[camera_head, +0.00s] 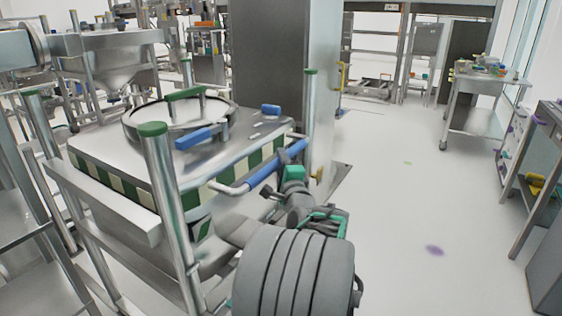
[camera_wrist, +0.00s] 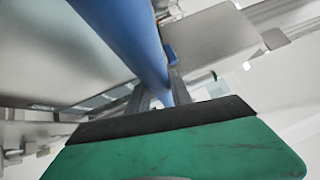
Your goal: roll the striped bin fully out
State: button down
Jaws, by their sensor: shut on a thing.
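The striped bin (camera_head: 100,137) is a metal box with a green and cream striped band and a round lid (camera_head: 182,112). It stands between metal posts of a frame at the left of the head view. A bar handle with a blue grip (camera_head: 275,168) sticks out from its near right side. My gripper (camera_head: 293,165) is shut on this blue grip, at its right part. In the wrist view the blue bar (camera_wrist: 122,32) runs down between my gripper's fingers (camera_wrist: 158,95). The bin's lower part and wheels are mostly hidden by the frame and my arm.
Green-capped posts (camera_head: 165,200) and a rail (camera_head: 100,200) stand close around the bin. A tall metal column (camera_head: 270,70) rises behind it. Open floor (camera_head: 420,200) lies to the right. A cart (camera_head: 475,110) and a bench (camera_head: 548,150) stand at the far right.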

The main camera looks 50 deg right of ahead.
dwell(0.7)
jog(key=s, duration=0.2)
jog(key=s+b, duration=0.1)
jog(key=s, duration=0.1)
jog(key=shift+d+r, duration=0.1)
jog(key=shift+d, duration=0.1)
jog(key=c, duration=1.5)
grip_release()
jog(key=shift+w+d, duration=0.15)
jog(key=shift+w, duration=0.05)
jog(key=o, duration=0.4)
jog(key=shift+w+a, duration=0.25)
jog(key=shift+c, duration=0.2)
